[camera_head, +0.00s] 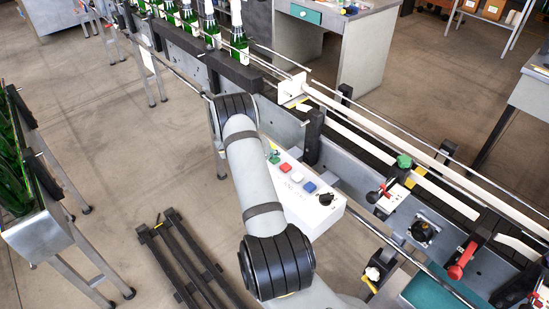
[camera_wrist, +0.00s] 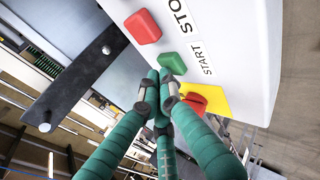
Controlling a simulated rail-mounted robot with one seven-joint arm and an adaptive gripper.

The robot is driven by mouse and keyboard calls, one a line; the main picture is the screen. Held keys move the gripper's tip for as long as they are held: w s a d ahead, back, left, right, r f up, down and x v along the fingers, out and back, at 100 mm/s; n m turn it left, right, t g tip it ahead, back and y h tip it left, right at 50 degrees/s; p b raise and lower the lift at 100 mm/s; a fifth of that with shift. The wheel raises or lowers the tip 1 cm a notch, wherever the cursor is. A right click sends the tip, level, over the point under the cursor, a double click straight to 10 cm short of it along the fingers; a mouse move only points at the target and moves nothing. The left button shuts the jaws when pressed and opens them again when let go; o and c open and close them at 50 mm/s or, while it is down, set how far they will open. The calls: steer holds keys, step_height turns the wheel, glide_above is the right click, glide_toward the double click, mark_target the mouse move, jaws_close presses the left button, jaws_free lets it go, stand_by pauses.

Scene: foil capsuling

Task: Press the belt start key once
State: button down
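The belt start key is a green square key (camera_wrist: 173,63) beside the printed word START in the wrist view. A red key (camera_wrist: 143,27) sits next to it, beside lettering that is cut off after STO. My gripper (camera_wrist: 158,76) has teal fingers drawn together, with nothing visible between them. Its tips are right at the lower left edge of the green key; I cannot tell if they touch it. In the head view the white control box (camera_head: 328,218) stands by the conveyor, and my arm hides most of my gripper.
A red knob on a yellow plate (camera_wrist: 218,101) lies close to the fingers. The box also carries a blue key (camera_head: 310,187) and a black knob (camera_head: 326,199). The conveyor rail (camera_head: 395,140) runs behind, with green bottles (camera_head: 239,45) upstream.

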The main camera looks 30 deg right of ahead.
steer(key=shift+r, duration=0.85)
steer(key=shift+r+p, duration=0.15)
steer(key=shift+p, duration=0.15)
steer(key=shift+r+p, duration=0.95)
steer(key=shift+r, duration=1.45)
steer(key=shift+f, duration=0.1)
